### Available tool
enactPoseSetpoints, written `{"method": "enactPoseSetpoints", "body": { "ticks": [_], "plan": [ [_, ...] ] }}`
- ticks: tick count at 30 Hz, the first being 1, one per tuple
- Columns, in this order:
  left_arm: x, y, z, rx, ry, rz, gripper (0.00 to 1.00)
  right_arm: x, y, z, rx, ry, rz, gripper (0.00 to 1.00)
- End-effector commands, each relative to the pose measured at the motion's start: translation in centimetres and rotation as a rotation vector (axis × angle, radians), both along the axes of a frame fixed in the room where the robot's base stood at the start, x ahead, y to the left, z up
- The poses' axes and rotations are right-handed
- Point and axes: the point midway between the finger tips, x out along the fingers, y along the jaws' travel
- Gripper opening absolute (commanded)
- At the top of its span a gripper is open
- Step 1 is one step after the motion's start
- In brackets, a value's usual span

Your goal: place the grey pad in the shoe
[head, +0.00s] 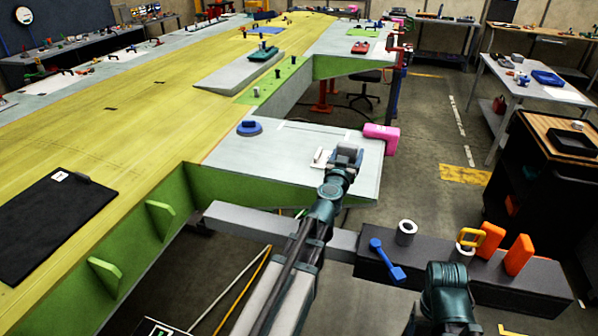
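My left arm reaches up the middle of the head view, and its gripper (341,160) is over the right part of the light grey plate (290,150). A small grey block (348,151) shows at its end; I cannot tell whether it is the grey pad or part of the gripper. Small white pieces (319,157) lie just left of it. The finger opening is hidden. A pink block (381,138) is clamped at the plate's right edge; I cannot pick out the shoe for sure. My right arm shows only as a teal joint at the bottom; its gripper is out of view.
A blue round piece (250,128) sits at the plate's left. A black mat (52,225) lies on the yellow wing skin (140,140). A dark cart stands right.

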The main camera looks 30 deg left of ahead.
Motion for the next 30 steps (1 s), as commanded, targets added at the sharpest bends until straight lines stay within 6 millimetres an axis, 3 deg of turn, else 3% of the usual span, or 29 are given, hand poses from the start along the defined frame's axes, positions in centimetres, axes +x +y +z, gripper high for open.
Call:
{"method": "enactPoseSetpoints", "body": {
  "ticks": [1, 6, 11, 24, 30],
  "plan": [
    [0.8, -0.7, 0.8, 0.0, 0.0, 0.012, 0.16, 0.0, 0.0, 0.8, 0.0, 0.0, 0.0, 0.73],
    [1.4, -1.5, 1.0, 0.0, 0.0, 0.04, 0.16, 0.0, 0.0, 1.0, 0.0, 0.0, 0.0, 0.73],
    [1.1, -0.7, 0.8, 0.0, 0.0, 0.045, 0.16, 0.0, 0.0, 0.8, 0.0, 0.0, 0.0, 0.73],
    [-2.0, 9.3, -0.2, -0.001, 0.0, 0.047, 0.16, 0.0, 0.0, -0.2, 0.0, 0.0, 0.0, 0.73],
    [-2.8, 12.1, -0.4, 0.0, 0.0, 0.043, 0.16, 0.0, 0.0, -0.4, 0.0, 0.0, 0.0, 0.73]
  ]
}}
